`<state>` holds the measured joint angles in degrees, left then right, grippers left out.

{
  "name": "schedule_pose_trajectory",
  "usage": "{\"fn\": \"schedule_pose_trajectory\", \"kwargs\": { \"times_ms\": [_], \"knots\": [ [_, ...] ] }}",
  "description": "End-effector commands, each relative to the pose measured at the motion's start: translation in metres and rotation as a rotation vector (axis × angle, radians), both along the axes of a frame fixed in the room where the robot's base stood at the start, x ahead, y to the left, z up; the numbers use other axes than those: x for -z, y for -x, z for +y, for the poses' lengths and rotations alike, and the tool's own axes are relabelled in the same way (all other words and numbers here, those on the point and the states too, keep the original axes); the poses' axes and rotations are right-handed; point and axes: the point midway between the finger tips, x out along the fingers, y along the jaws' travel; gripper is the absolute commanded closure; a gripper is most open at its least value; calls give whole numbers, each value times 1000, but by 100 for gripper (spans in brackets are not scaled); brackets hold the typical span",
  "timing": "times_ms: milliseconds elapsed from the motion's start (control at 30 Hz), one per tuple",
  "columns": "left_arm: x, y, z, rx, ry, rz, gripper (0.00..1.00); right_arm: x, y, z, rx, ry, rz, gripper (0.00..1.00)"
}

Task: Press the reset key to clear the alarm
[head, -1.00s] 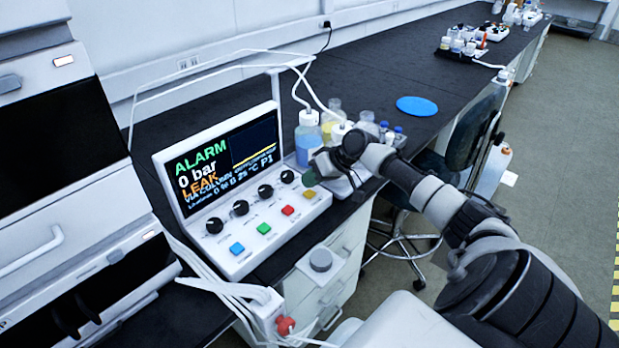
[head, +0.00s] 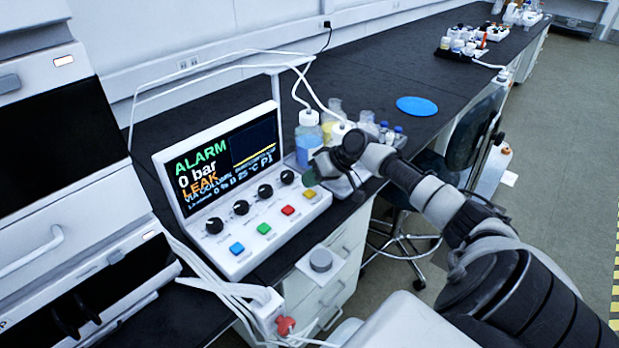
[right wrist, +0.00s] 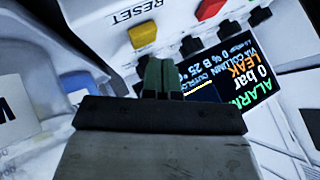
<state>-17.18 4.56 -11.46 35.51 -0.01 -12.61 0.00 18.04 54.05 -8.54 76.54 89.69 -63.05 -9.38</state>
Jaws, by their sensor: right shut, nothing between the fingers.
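The control panel (head: 262,244) has a row of coloured keys and a screen (head: 222,165) reading ALARM, 0 bar, LEAK. The yellow key (head: 309,195) is at the right end of the row. In the right wrist view the yellow key (right wrist: 142,34) sits beside the printed word RESET (right wrist: 134,12). My right gripper (head: 311,179) is shut and empty, just behind the yellow key on the side toward the knobs. Its green fingertips (right wrist: 160,75) point toward the panel close to the yellow key, apart from it in the picture. My left gripper is not in view.
Red (head: 288,210), green (head: 263,228) and blue (head: 237,248) keys lie left of the yellow one. Black knobs (head: 265,191) stand behind them. Bottles (head: 308,135) with tubing stand right behind the panel. White cables (head: 215,284) run along its left side.

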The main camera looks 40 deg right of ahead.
Motion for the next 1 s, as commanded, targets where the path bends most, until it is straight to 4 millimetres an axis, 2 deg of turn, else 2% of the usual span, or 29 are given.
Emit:
{"fn": "schedule_pose_trajectory", "kwargs": {
  "times_ms": [333, 1000],
  "knots": [
    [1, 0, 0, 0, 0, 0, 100, 9, 0, 0, 1, -2, 1, 100],
    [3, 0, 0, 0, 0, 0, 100, 12, 0, 0, 1, -1, 0, 100]
  ]
}}
